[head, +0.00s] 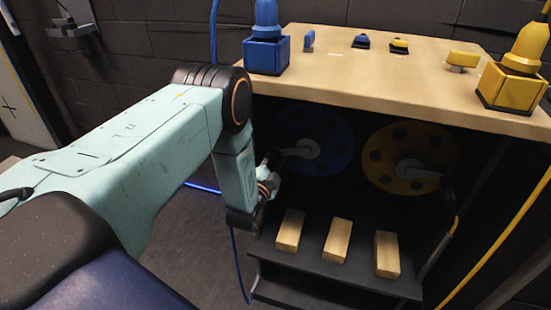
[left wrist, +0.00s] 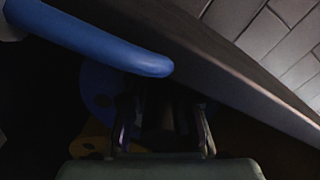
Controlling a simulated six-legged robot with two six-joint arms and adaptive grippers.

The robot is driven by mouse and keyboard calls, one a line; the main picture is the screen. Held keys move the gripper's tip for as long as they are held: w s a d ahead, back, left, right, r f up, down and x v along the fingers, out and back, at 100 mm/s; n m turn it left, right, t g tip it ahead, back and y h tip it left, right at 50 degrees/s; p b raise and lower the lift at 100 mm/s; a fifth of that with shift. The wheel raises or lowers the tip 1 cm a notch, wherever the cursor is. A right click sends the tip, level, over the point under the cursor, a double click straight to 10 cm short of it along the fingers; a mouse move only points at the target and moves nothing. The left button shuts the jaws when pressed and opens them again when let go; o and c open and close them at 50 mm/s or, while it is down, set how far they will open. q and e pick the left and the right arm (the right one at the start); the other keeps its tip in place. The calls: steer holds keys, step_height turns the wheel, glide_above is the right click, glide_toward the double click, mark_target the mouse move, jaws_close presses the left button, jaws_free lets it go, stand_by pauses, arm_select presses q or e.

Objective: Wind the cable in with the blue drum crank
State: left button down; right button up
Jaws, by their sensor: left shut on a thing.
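The blue drum (head: 335,130) sits in the dark space under the bench top, with a pale crank arm (head: 299,150) at its hub. My left gripper (head: 271,163) is at the left end of this crank, shut on its handle. In the left wrist view, the fingers (left wrist: 163,120) are on either side of a dark handle, whose details are lost in shadow. Part of the blue drum (left wrist: 97,88) shows behind them. A blue cable (head: 205,188) runs low behind my left arm. My right gripper is not in view.
A yellow drum (head: 400,150) with its own crank is to the right. The wooden bench top (head: 400,85) overhangs both drums and carries blue and yellow fittings. Three wooden blocks (head: 336,239) lie on a dark step below. A yellow cable (head: 500,240) hangs at right.

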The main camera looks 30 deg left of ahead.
arm_select(q)
steer(key=shift+a+r+p, duration=0.1)
steer(key=shift+r+p, duration=0.25)
steer(key=shift+p, duration=0.05)
steer(key=shift+w+f+m, duration=0.1)
steer(key=shift+m, duration=0.2)
steer(key=shift+a+r, duration=0.15)
steer(key=shift+r, duration=0.05)
steer(key=r+p, duration=0.1)
steer(key=r+m+p, duration=0.1)
steer(key=p, duration=0.1)
steer(key=shift+a+r+m, duration=0.1)
steer(key=shift+a+m, duration=0.1)
steer(key=shift+m, duration=0.1)
steer(key=shift+r+p, duration=0.3)
steer(key=shift+p, duration=0.05)
steer(key=c, duration=1.1)
jaws_free()
steer(key=shift+d, duration=0.1)
steer(key=shift+c, duration=0.2)
steer(key=shift+d+f, duration=0.1)
steer(key=shift+f, duration=0.05)
